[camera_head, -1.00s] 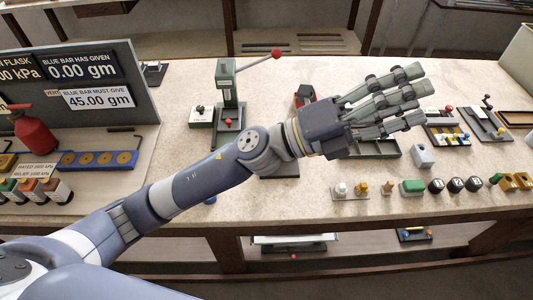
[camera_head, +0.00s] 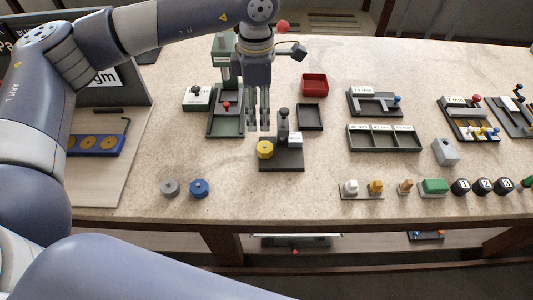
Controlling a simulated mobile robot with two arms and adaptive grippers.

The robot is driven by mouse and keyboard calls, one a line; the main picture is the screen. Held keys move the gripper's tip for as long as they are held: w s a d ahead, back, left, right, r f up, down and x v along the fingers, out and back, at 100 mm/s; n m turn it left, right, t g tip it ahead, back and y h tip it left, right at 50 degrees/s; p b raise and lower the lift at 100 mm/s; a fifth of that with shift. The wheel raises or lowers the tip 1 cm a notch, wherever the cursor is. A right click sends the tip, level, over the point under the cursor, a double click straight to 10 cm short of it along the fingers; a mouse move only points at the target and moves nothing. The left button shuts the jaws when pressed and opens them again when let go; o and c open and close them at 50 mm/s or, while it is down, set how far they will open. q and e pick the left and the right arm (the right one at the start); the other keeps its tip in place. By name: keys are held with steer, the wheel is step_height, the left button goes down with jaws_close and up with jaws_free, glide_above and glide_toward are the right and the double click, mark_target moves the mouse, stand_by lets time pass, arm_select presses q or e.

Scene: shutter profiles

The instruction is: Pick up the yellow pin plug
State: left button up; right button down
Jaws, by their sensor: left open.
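A yellow, round, ribbed plug (camera_head: 265,149) sits at the left end of a dark base block (camera_head: 285,163) near the middle of the table. A grey upright post (camera_head: 284,124) stands on the same block. An amber-yellow peg (camera_head: 376,187) stands on a small tray further right; I cannot tell its exact shape. My left gripper (camera_head: 258,127) points down, open and empty, its fingers above and just behind the round yellow plug. The gap between them is hard to judge. My right gripper is not in view.
A green press-like stand (camera_head: 225,125) is close left of my left gripper. A red bin (camera_head: 315,84) and dark tray (camera_head: 310,117) are behind right. Grey (camera_head: 170,187) and blue (camera_head: 199,188) round plugs lie at the front left. The front middle is clear.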

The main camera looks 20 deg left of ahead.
arm_select(q)
step_height(320, 180, down, 3)
steer(key=b, duration=0.2)
steer(key=p, duration=0.2)
glide_above(263, 147)
steer(key=f, duration=0.5)
steer(key=shift+a, duration=0.35)
steer(key=f, duration=0.1)
steer(key=f+p, duration=0.1)
steer(key=f, duration=0.2)
steer(key=shift+d+f+p, duration=0.15)
steer(key=shift+d+p, duration=0.15)
steer(key=shift+f, duration=0.6)
steer(key=c, duration=1.2)
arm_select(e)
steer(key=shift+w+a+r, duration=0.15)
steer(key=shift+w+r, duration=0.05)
